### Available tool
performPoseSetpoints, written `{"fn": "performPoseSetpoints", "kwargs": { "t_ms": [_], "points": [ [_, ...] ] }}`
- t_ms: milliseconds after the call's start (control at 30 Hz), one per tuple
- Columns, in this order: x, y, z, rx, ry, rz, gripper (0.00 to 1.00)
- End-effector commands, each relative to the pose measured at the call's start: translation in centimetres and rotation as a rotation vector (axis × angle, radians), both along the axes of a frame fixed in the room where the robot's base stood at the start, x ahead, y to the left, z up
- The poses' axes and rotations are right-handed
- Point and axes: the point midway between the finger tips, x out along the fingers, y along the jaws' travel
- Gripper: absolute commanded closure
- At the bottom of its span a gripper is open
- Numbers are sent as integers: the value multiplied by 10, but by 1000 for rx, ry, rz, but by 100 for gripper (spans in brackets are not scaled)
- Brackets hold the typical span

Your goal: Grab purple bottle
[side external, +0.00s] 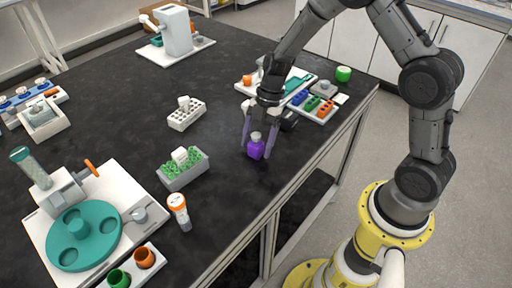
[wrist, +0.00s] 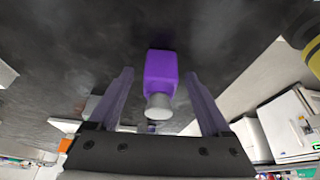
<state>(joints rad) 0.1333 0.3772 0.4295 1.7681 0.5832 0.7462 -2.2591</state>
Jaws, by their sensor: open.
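The purple bottle (side external: 256,149) stands upright on the black table near its right edge in the side view. It has a pale grey-white cap. My gripper (side external: 256,148) points down over it, with one finger on each side of the bottle. In the wrist view the purple bottle (wrist: 160,72) lies centred between the two fingers of my gripper (wrist: 158,78), its cap towards the palm. The fingers are open, with a visible gap on both sides of the bottle.
A grey rack with green tubes (side external: 184,168) and a white rack (side external: 187,114) stand to the left. A tray with coloured blocks (side external: 326,91) lies behind my gripper. The table's edge (side external: 300,178) is close on the right.

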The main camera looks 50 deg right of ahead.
Motion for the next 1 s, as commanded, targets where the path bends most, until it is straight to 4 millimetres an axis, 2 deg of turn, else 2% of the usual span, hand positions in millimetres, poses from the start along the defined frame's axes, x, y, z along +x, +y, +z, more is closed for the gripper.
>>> {"fn": "performPoseSetpoints", "kwargs": {
  "t_ms": [100,367,800,1000],
  "points": [
    [-1,4,-9,0,1,2,18],
    [-1,4,-10,-1,0,1,19],
    [0,4,-10,-1,0,1,98],
    [0,4,-9,0,-1,1,100]
  ]
}}
